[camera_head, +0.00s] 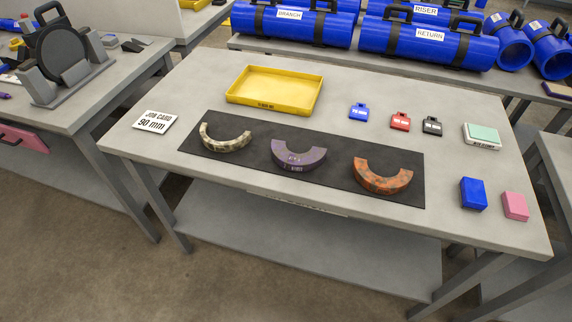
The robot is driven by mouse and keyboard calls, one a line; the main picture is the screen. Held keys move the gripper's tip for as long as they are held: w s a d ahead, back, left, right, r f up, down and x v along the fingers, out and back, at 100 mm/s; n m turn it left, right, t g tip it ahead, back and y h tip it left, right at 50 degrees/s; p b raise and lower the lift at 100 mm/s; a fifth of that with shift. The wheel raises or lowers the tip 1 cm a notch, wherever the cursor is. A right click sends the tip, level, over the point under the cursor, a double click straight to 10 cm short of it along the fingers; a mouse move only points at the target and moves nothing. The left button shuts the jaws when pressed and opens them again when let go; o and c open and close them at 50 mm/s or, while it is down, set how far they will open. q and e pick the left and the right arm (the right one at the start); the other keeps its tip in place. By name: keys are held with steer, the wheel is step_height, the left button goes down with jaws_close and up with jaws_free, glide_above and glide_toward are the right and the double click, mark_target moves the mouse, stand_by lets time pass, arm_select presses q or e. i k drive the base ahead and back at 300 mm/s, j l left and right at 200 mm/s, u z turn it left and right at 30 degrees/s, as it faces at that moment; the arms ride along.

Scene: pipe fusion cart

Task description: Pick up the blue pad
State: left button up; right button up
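A blue block-like pad (473,194) stands near the right front part of the grey table (300,220). A pink block (515,207) stands just to its right, with a small gap between them. A smaller flat blue tag (358,111) with a white label lies farther back on the same table. Neither of my grippers shows in the head view, and nothing covers the blue pad.
A black mat (235,166) holds three half-ring pieces: cream (226,143), purple (299,160) and orange (383,182). Red (400,121) and black (432,125) tags, a green-topped block (482,135), a yellow tray (274,91) and a job card (155,121) lie around it.

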mark_target(473, 198)
steer(key=z, duration=1.35)
